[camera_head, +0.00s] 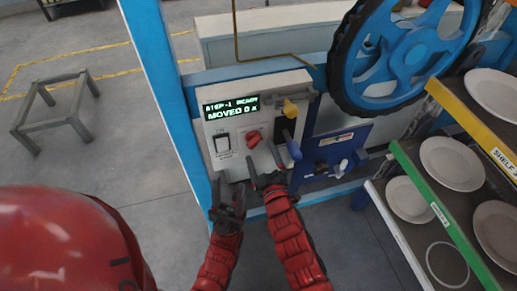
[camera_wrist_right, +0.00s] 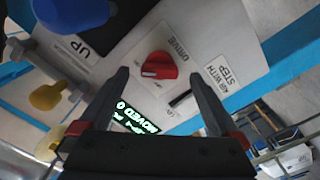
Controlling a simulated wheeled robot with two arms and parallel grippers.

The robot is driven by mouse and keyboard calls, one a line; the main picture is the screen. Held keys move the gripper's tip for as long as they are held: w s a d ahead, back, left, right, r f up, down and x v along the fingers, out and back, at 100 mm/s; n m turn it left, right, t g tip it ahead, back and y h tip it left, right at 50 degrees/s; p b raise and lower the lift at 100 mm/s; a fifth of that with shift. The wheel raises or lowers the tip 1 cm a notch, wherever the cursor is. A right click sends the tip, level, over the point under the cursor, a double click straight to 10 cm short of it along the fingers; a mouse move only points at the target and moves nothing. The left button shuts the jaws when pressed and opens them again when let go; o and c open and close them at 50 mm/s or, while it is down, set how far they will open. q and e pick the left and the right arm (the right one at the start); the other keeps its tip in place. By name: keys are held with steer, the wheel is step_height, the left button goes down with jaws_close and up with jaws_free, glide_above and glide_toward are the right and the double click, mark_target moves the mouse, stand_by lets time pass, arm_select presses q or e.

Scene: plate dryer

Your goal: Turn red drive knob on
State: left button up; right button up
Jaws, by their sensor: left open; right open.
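The red drive knob (camera_head: 253,138) is on the light control panel (camera_head: 212,165), right of a white rocker switch. In the right wrist view the red knob (camera_wrist_right: 158,66) shows clearly beside the label "DRIVE", with its white mark toward the lower side. My right gripper (camera_head: 263,168) is open just below the knob. In the wrist view its fingers (camera_wrist_right: 157,76) are spread on either side of the knob's position; I cannot tell whether they touch it. My left gripper (camera_head: 228,196) is open and empty, lower and to the left, in front of the panel's bottom.
A green-lit display (camera_head: 232,107) reads "MOVED 0". A yellow knob (camera_head: 290,108) and a blue knob (camera_head: 294,150) stick out close by on the right. A blue handwheel (camera_head: 408,45) is above right. Shelves with plates (camera_head: 452,163) stand at right. Floor at left is open around a grey stand (camera_head: 55,115).

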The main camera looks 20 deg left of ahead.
steer(key=b+v, duration=0.3)
steer(key=v, duration=1.1)
steer(key=shift+d, duration=0.1)
